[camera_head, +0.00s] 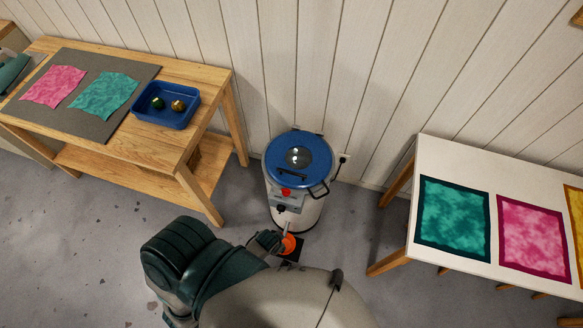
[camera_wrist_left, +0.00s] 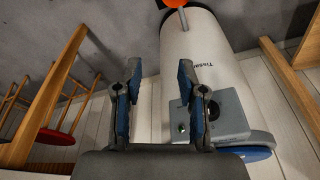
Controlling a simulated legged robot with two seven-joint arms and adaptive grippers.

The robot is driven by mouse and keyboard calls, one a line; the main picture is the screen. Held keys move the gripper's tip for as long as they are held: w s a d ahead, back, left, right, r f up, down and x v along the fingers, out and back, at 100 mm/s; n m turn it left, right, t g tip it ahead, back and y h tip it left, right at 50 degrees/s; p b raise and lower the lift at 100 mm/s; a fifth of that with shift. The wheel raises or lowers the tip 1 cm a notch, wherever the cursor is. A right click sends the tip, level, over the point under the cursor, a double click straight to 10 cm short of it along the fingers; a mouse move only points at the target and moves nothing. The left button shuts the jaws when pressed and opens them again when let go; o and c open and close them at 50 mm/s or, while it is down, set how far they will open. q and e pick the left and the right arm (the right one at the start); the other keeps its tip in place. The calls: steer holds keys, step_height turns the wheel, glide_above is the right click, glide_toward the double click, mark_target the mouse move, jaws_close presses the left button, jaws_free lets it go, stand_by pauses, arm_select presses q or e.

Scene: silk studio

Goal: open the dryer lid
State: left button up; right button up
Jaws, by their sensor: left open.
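The dryer (camera_head: 296,212) is a white upright drum against the wall, with a round blue lid (camera_head: 272,158) that lies shut on top. The lid has a clear dome in its middle and a dark bar handle (camera_head: 291,176) at its front. A grey control box with a red button (camera_head: 286,192) is on the drum's front. My left gripper (camera_head: 270,240) is low in front of the drum, partly hidden by my arm. In the left wrist view, the left gripper (camera_wrist_left: 157,82) is open and empty, apart from the drum (camera_wrist_left: 205,50). My right gripper is not in view.
An orange part (camera_head: 290,243) stands at the drum's foot, close to my left gripper. A wooden table (camera_head: 205,85) with cloths and a blue tray (camera_head: 148,110) is at left. A white table (camera_head: 435,160) with framed silks is at right. Floor shows between them.

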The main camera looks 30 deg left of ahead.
arm_select(q)
steer(key=w+d+r, duration=0.2)
steer(key=w+r, duration=0.2)
steer(key=r, duration=0.6)
step_height(320, 180, up, 17)
steer(key=m+g, duration=0.3)
steer(key=m, duration=1)
glide_above(292, 170)
steer(key=s+d, duration=0.2)
steer(key=s, duration=0.1)
step_height(292, 170, down, 16)
steer(key=shift+a+f, duration=0.1)
steer(key=shift+f, duration=0.05)
steer(key=shift+w+a+f+b, duration=0.1)
steer(key=shift+a+f+b, duration=0.15)
steer(key=shift+f, duration=0.25)
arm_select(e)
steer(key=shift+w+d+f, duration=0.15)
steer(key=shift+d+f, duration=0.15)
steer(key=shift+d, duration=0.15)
arm_select(q)
steer(key=shift+d, duration=0.1)
jaws_close()
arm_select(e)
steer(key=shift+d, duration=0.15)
